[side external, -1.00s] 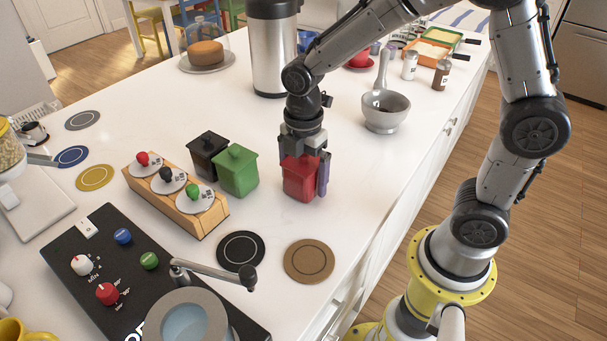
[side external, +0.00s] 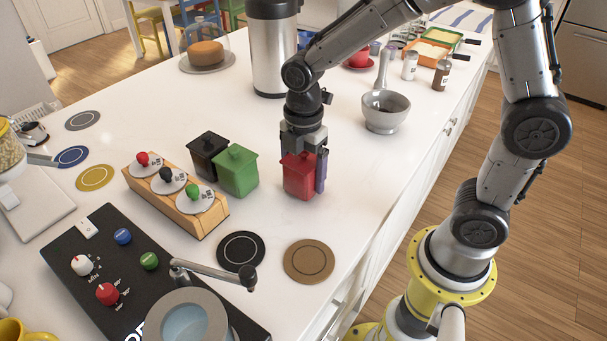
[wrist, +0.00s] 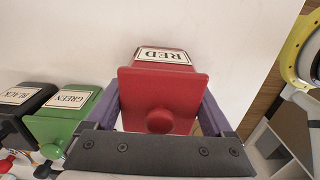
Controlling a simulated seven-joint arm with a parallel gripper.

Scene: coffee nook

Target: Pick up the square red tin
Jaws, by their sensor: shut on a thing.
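The square red tin (side external: 298,177) stands upright on the white counter in the side external view, right of the green tin. In the wrist view the red tin (wrist: 160,97) shows its lid, round knob and a label reading RED. My gripper (side external: 304,172) points down over it, with its purple fingers on two opposite sides of the tin. The gripper is shut on the red tin. In the side view the tin's base appears at or very near the counter; I cannot tell whether there is a gap.
The green tin (side external: 237,171) and black tin (side external: 208,154) stand close on the left. A wooden rack (side external: 180,204) with knobs is farther left. Black (side external: 241,249) and brown (side external: 309,261) coasters lie in front. A grey mortar (side external: 386,112) stands behind right.

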